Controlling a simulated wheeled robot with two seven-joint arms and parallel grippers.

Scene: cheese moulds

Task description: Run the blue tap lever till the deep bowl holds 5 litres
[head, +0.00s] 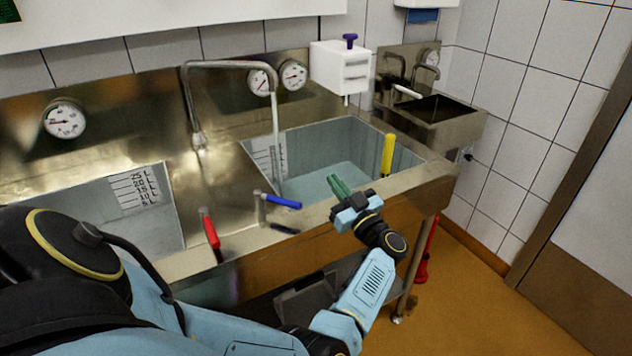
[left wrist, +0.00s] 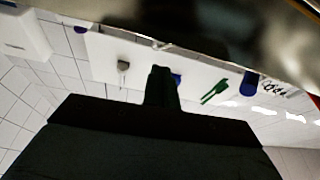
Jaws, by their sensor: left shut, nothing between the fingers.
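The blue tap lever (head: 283,201) is on the front ledge of the steel sink, in front of the right basin. The curved spout (head: 230,64) hangs over that basin (head: 312,130), and a thin pale stream (head: 276,140) falls from it. My right gripper is out of view.
A red lever (head: 210,230) stands on the ledge to the left, by another basin with a scale (head: 135,187). A yellow handle (head: 387,155) rises at the right basin's right end. A small sink (head: 440,118) is behind.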

